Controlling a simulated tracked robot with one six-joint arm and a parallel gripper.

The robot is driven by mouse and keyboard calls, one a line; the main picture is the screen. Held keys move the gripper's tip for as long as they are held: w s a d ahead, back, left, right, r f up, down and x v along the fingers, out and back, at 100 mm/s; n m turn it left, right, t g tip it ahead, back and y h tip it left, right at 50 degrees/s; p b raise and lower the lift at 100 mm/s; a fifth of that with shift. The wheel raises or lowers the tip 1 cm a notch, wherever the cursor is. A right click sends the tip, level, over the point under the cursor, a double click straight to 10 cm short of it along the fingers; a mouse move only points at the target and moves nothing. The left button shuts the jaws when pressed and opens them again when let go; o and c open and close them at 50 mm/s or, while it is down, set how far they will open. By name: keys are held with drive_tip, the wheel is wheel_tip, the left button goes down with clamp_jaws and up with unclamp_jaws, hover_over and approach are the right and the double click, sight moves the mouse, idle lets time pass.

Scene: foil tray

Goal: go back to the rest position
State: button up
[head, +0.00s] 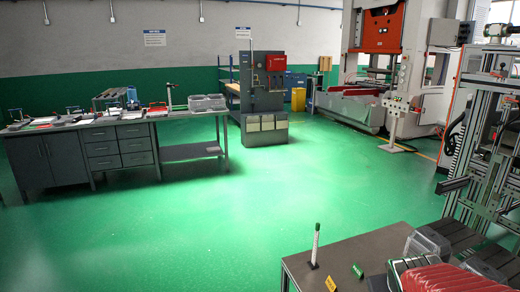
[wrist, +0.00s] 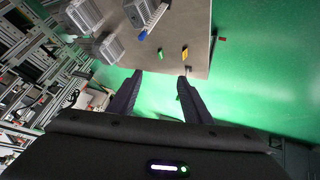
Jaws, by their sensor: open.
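My gripper (wrist: 160,77) shows in the wrist view with its two dark fingers spread apart and nothing between them. The fingers point toward the edge of a grey-brown table (wrist: 180,45), and green floor shows between and beyond them. My gripper is not visible in the head view. How far the fingertips are from the table edge I cannot tell.
The table (head: 345,262) stands at lower right in the head view. It carries an upright white-and-green stick (head: 316,245), a small green piece (head: 358,272), a yellow tag (head: 330,283) and a red ribbed object (head: 440,279). Green floor (head: 240,205) is clear left of it.

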drive_tip(key=s+a+r+g+y, duration=0.1)
drive_tip(key=s+a+r, duration=0.1)
drive_tip(key=s+a, duration=0.6)
drive_tip(key=s+a+r+y, duration=0.2)
drive_tip(key=s+a+r, duration=0.1)
drive_tip(key=s+a, duration=0.4)
drive_tip(key=shift+s+a+g, duration=0.4)
drive_tip(key=shift+s, duration=0.15)
drive_tip(key=shift+d, duration=0.1)
